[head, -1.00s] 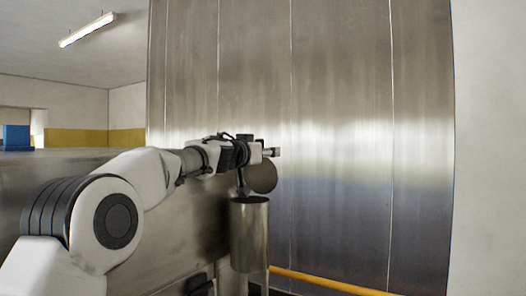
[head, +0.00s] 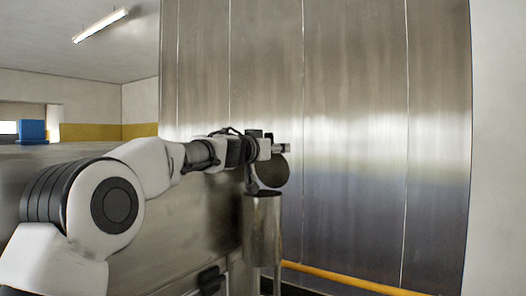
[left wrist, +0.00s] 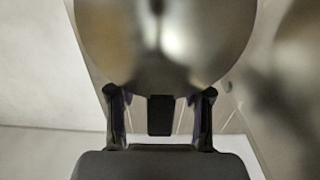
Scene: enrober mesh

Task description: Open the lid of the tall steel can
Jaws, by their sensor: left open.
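The tall steel can (head: 262,230) stands upright right of centre in the head view. Its round lid (head: 273,172) is raised above the rim, its face standing steeply up. My left gripper (head: 284,148) is at the lid's upper side, above the can. In the left wrist view a large round steel face, which looks like the lid (left wrist: 165,45), fills the top. The fingers of my left gripper (left wrist: 160,95) are apart at its lower edge, with a dark block between them; I cannot tell whether they touch the lid. The can's inside is hidden. My right gripper is not in view.
A tall panelled steel wall (head: 350,130) stands behind the can. A yellow rail (head: 335,278) runs low along it. A steel cabinet side (head: 190,225) lies behind my left arm. A blue box (head: 32,131) is at the far left.

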